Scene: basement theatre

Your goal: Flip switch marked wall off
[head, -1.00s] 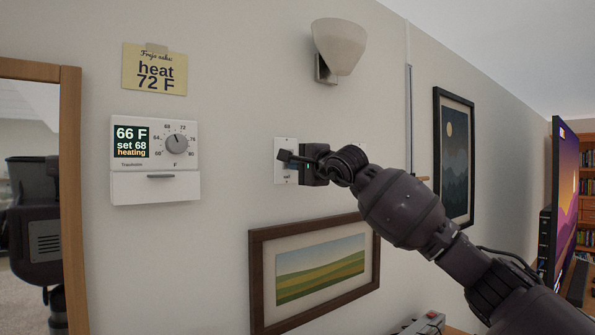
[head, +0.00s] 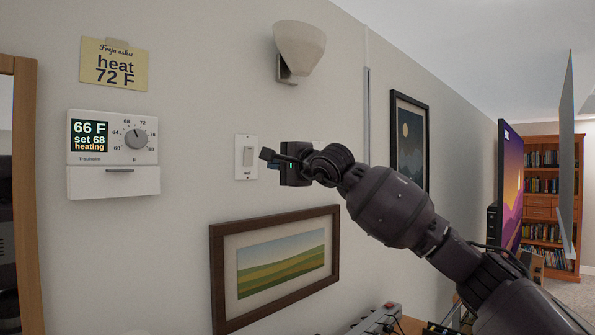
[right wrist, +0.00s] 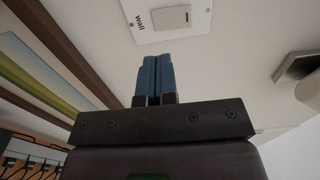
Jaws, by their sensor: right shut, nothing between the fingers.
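The switch marked wall (head: 248,157) is a white plate with one rocker on the wall, left of my right gripper in the head view. In the right wrist view the plate (right wrist: 168,20) shows at the top, its "wall" label readable, with the rocker in its middle. My right gripper (head: 268,157) is shut and empty, its blue fingers (right wrist: 152,75) together and pointing at the plate. A gap shows between fingertips and plate in the wrist view. I cannot tell the rocker's position for sure. My left gripper is not in view.
A thermostat (head: 113,150) and a yellow note (head: 114,64) are on the wall at left. A lamp (head: 298,48) hangs above and a framed landscape (head: 225,275) below. A screen (head: 511,185) stands at right.

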